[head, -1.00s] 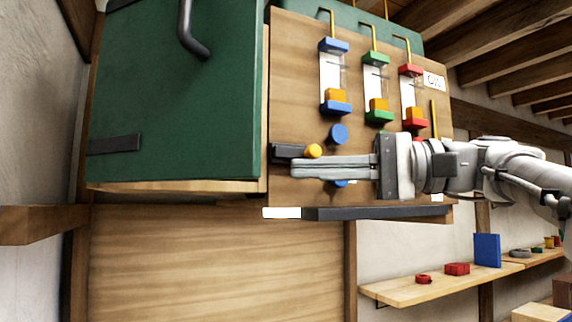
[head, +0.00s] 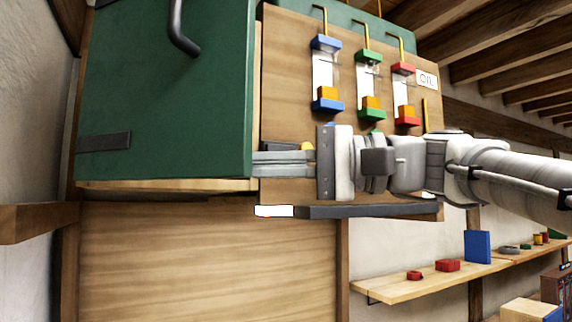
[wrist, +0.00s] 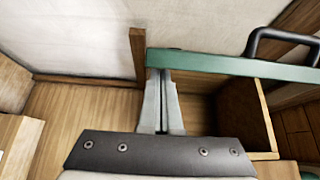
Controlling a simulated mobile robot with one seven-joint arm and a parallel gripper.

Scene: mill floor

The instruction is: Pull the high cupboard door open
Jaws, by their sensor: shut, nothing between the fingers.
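The high cupboard door (head: 165,95) is a green panel with a dark bar handle (head: 178,28). It stands partly open, and its right edge is apart from the cupboard's wooden side. In the wrist view the door (wrist: 235,66) shows edge-on, with the handle (wrist: 278,40) beyond it and an open wooden space on the near side. My gripper (head: 284,164) is shut and empty, its fingers pointing left. Its fingertips are hidden behind the door's right edge in the head view. In the wrist view the fingers (wrist: 159,85) reach close to the door's inner side; contact is unclear.
A wooden panel (head: 285,70) with blue, green and red oil gauges is right of the door. A dark ledge (head: 370,211) runs below my gripper. A wooden shelf (head: 400,287) with small items is at lower right. A wooden beam (head: 38,216) juts in at left.

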